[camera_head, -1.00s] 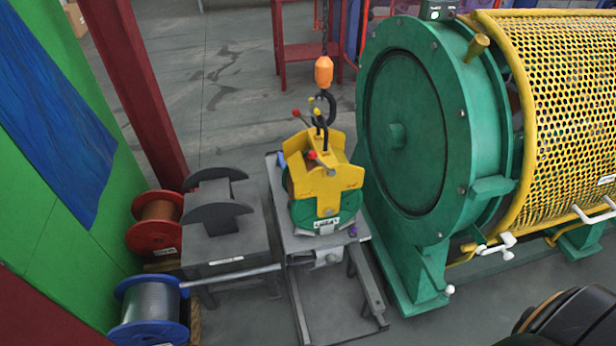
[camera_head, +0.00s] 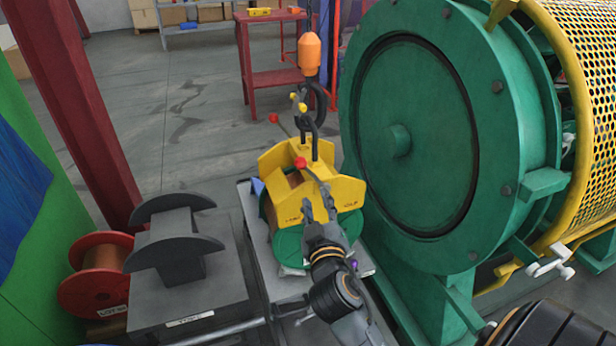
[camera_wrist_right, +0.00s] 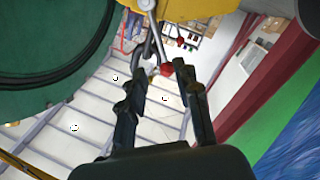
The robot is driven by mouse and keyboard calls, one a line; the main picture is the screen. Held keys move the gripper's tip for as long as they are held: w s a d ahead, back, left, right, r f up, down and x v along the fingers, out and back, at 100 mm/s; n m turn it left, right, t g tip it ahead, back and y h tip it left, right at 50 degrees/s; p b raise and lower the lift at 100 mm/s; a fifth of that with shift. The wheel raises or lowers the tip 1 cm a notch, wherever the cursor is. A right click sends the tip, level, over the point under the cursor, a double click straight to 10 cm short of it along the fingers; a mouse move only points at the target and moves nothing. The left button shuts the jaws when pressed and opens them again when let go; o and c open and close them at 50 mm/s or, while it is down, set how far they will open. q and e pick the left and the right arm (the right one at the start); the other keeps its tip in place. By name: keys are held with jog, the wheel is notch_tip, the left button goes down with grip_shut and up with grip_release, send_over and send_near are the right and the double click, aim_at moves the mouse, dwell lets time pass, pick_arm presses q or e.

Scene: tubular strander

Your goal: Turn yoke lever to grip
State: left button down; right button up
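The yellow yoke (camera_head: 330,190) sits over a green-flanged spool (camera_head: 288,246) and hangs at a hook (camera_head: 313,100). Two levers with red knobs show: the near yoke lever (camera_head: 312,174) crosses the yoke's top, its knob pointing up-left; the far lever (camera_head: 283,128) is behind it. My right gripper (camera_head: 316,204) is in front of the yoke, just below the near lever. In the right wrist view its fingers (camera_wrist_right: 160,72) are apart, with a red knob (camera_wrist_right: 166,69) appearing between the tips; I cannot tell its depth or any contact. My left gripper is not in view.
A large green strander drum (camera_head: 410,130) with a yellow mesh guard (camera_head: 595,60) stands close on the right. A grey stand (camera_head: 190,296) with a dark cradle and a red spool (camera_head: 98,280) are on the left. A red table (camera_head: 275,80) stands behind.

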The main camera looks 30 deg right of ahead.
aim_at(311, 175)
jog(key=x, duration=1.1)
jog(key=shift+w+d, duration=0.1)
jog(key=shift+w, duration=0.15)
jog(key=shift+c, duration=0.4)
grip_shut()
jog(key=shift+f, duration=0.1)
